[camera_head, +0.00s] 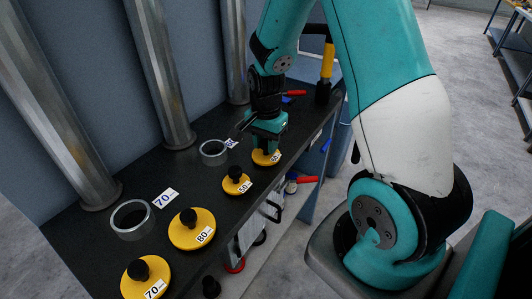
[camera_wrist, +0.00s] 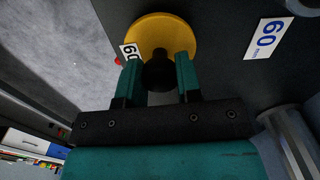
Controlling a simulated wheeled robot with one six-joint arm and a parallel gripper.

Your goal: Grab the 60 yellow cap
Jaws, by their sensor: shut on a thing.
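The 60 yellow cap (camera_head: 267,158) lies on the dark bench top in the head view, with its number label at the front right edge. In the wrist view the yellow disc of the cap (camera_wrist: 183,27) fills the top middle, with a "60" label on its left side. My gripper (camera_head: 265,145) is above the cap, pointing down. In the wrist view the teal fingers of my gripper (camera_wrist: 159,72) are on both sides of the cap's black knob, shut on it. Whether the cap is lifted off the bench cannot be told.
Yellow caps marked 50 (camera_head: 235,182), 80 (camera_head: 190,231) and 70 (camera_head: 146,278) lie along the bench (camera_head: 110,178). Metal columns (camera_head: 160,80) rise at the back. A yellow-handled tool stands at the far end.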

